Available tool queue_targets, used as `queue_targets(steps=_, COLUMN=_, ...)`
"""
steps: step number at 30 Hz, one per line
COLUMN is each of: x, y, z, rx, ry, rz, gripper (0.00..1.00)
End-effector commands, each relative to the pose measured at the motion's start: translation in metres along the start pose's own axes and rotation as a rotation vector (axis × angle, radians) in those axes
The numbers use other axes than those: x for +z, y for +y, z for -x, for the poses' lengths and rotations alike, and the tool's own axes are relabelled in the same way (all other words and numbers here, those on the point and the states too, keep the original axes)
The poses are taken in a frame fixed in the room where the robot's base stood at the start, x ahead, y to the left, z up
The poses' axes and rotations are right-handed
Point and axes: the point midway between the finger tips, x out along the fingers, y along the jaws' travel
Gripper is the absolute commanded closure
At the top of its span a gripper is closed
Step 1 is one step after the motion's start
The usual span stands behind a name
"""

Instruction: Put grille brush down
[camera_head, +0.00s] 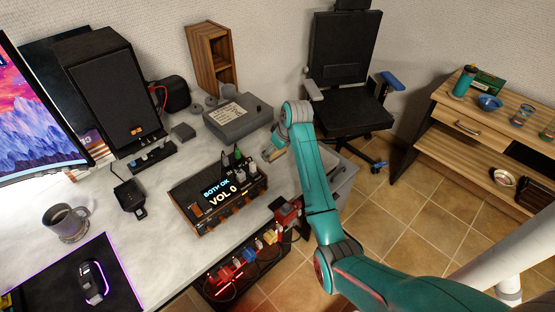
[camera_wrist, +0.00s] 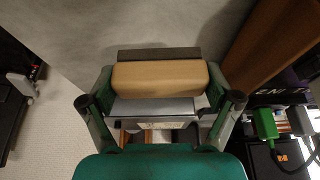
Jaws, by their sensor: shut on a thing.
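The brush, with a tan wooden block (camera_wrist: 160,77) and a dark strip along its far side, sits between the fingers of my gripper (camera_wrist: 162,100) in the wrist view. The fingers are shut on its two ends. In the head view my gripper (camera_head: 273,149) is at the right edge of the grey desk (camera_head: 150,200), just right of the amplifier box. The brush is small and partly hidden there. I cannot tell whether it touches the desk.
The amplifier box (camera_head: 218,196) with cables stands left of my gripper. A grey box with a label (camera_head: 238,117) lies behind it. A speaker (camera_head: 110,95), a mug (camera_head: 66,222) and a mouse (camera_head: 93,282) are farther left. A chair (camera_head: 345,75) stands behind.

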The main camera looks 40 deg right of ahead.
Motion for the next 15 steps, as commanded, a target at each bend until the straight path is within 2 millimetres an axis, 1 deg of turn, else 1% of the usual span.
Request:
queue_targets(steps=5, x=0.004, y=0.0, z=-0.01, rx=0.0, ry=-0.001, rz=0.0, gripper=0.47)
queue_targets(steps=12, x=0.016, y=0.0, z=-0.037, rx=-0.001, ry=-0.002, rz=0.0, gripper=0.47)
queue_targets(steps=15, x=0.017, y=0.0, z=-0.041, rx=0.0, ry=0.001, rz=0.0, gripper=0.47)
